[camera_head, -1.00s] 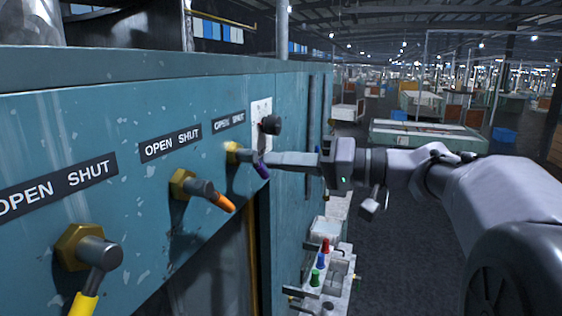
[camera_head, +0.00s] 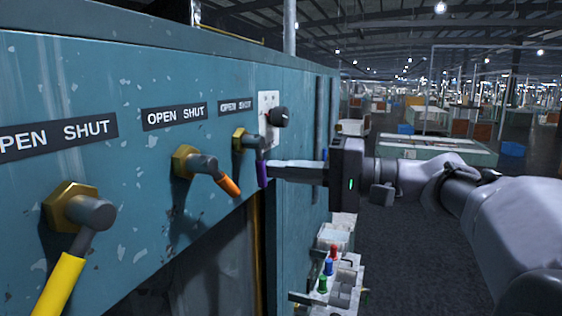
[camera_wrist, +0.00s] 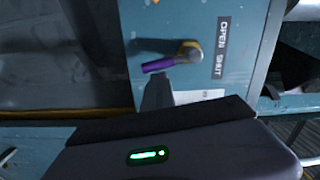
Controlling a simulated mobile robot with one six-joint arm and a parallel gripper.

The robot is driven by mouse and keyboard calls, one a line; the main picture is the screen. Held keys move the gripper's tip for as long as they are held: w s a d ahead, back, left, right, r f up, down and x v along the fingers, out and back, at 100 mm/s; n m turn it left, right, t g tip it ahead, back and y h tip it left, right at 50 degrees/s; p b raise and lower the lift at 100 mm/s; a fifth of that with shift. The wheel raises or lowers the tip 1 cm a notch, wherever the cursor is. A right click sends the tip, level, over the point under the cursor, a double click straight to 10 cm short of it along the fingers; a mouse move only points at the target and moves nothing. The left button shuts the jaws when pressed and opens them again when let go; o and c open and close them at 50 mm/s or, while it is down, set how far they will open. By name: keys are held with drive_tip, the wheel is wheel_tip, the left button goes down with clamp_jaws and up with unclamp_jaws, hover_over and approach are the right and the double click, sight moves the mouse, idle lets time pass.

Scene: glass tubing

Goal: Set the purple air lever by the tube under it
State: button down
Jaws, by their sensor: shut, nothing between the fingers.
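The purple lever (camera_head: 262,173) hangs from a brass valve (camera_head: 239,141) under the farthest OPEN SHUT label (camera_head: 236,106). It points nearly straight down. In the wrist view the purple lever (camera_wrist: 158,65) leans slightly toward the SHUT side. My gripper (camera_head: 272,172) is shut, with its fingertips at the lever's right side, seemingly touching it. The wrist view shows my gripper's fingers (camera_wrist: 157,93) just beside the lever's grip, not around it. A narrow gold upright (camera_head: 256,235) runs below the lever; I cannot tell whether it is the tube. No glass is discernible.
An orange lever (camera_head: 228,186) and a yellow lever (camera_head: 58,286) are on the same teal panel (camera_head: 150,60), to the left. A black knob (camera_head: 278,117) sticks out just above my fingers. A small station (camera_head: 340,280) with coloured knobs is below.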

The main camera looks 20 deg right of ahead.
drive_tip(key=s+a+m, duration=0.1)
drive_tip(key=m, duration=0.2)
drive_tip(key=s+a+m, duration=0.1)
drive_tip(key=s+m, duration=0.1)
drive_tip(key=m, duration=0.1)
drive_tip(key=s+a+m, duration=0.1)
drive_tip(key=m, duration=0.3)
drive_tip(key=shift+s+a+f+b, duration=0.1)
drive_tip(key=shift+s+f+b, duration=0.1)
drive_tip(key=shift+b, duration=0.1)
drive_tip(key=shift+s, duration=0.1)
idle(0.5)
